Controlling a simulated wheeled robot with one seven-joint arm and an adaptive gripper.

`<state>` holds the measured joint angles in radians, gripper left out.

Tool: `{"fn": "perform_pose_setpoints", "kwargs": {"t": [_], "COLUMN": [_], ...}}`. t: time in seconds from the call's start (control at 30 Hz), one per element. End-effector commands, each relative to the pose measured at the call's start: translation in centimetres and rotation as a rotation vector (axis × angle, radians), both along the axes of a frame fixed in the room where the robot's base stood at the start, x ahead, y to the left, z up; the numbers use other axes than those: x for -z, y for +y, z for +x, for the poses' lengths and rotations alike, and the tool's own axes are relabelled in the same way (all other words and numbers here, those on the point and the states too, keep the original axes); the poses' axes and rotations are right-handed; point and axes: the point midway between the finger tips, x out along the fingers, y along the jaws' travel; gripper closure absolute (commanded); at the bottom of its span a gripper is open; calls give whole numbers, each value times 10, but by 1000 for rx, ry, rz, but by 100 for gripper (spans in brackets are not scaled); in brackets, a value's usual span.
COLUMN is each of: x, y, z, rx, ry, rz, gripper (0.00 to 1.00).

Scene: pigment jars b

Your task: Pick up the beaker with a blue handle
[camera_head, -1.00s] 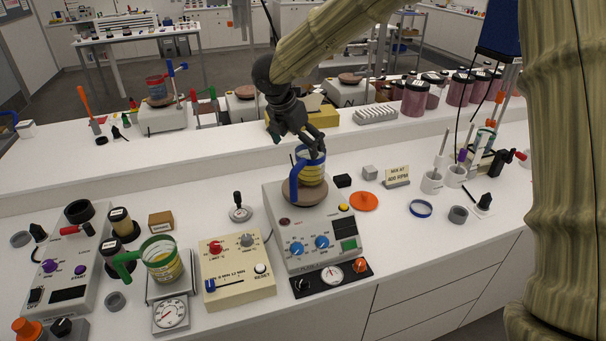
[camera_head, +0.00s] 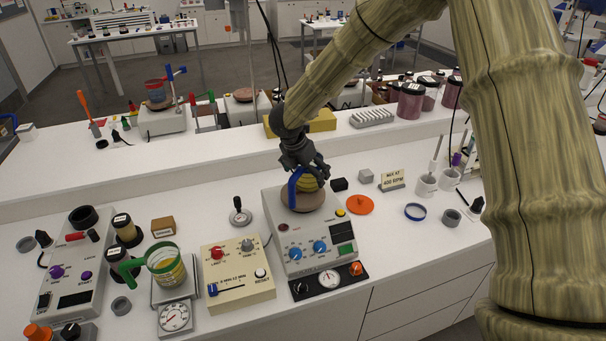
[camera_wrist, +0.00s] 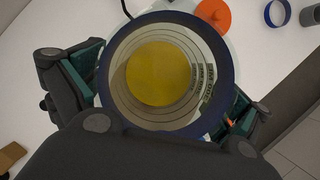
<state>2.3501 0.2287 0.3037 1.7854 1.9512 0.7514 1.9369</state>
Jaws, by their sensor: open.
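The beaker with the blue handle (camera_head: 293,186) stands on the round brown plate (camera_head: 303,203) of the stirrer (camera_head: 311,243). It is upright, with yellow contents. In the wrist view, its blue rim (camera_wrist: 222,55) and the yellow inside are seen from above. My gripper (camera_head: 311,176) is above and around the beaker's upper part. In the wrist view, its open fingers lie on either side of the beaker, the left finger apart from the rim and the right one close by it. Whether either finger touches is hard to tell. The handle is hidden in the wrist view.
A green-handled beaker (camera_head: 164,265) stands on a scale (camera_head: 174,316) at left. A cream control box (camera_head: 237,271) is left of the stirrer.

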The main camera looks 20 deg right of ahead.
Motion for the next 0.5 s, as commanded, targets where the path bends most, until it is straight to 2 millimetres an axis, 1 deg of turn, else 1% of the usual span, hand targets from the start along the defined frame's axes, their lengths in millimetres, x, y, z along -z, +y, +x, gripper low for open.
{"fn": "perform_pose_setpoints", "kwargs": {"t": [0.13,0.33,0.47,0.5], "x": [5,5,5,5], "y": [-2,-2,-2,-2], "z": [1,1,1,1], "rx": [0,1,1,1], "ry": [1,0,0,0], "rz": [-1,0,0,0], "gripper": [0,0,24,31]}}
